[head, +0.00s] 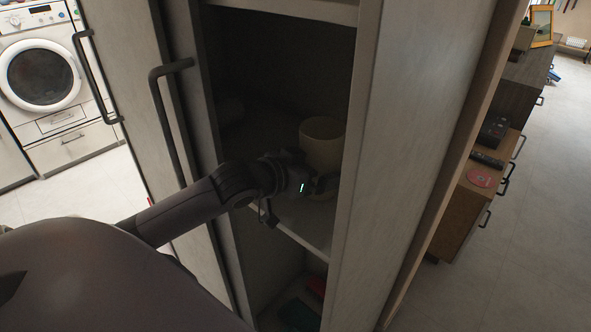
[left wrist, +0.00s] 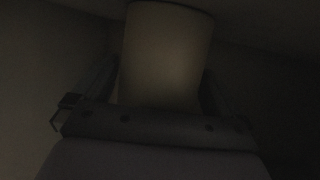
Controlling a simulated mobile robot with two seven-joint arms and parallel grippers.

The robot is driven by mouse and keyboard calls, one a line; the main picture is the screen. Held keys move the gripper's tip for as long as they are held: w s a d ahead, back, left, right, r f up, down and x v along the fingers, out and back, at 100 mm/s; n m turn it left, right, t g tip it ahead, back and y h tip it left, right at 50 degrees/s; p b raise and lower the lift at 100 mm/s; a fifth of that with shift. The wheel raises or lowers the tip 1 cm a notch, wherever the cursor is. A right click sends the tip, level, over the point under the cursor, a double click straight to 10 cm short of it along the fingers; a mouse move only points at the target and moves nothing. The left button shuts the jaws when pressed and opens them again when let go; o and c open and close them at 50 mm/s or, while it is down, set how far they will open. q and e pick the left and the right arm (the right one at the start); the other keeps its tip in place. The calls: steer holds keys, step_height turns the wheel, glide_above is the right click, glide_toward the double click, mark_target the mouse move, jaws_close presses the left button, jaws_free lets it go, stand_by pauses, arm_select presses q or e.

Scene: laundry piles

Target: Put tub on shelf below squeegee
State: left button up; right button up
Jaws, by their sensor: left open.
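The tub (head: 322,143), a pale beige cylinder, stands upright inside the tall cabinet, on or just over the middle shelf (head: 313,237). It also fills the top middle of the dark left wrist view (left wrist: 165,55). My left gripper (head: 318,186) reaches into the cabinet at the tub's lower part. In the left wrist view my left gripper (left wrist: 160,85) has one finger on each side of the tub, and its jaws are open. Contact between fingers and tub is too dark to tell. No squeegee can be made out. My right gripper is in neither view.
The cabinet's side panel (head: 415,130) stands close on the right of my arm. An open door with a dark handle (head: 158,110) is on the left. A washing machine (head: 42,75) is at far left.

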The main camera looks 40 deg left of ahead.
arm_select(q)
steer(key=shift+v, duration=5.75)
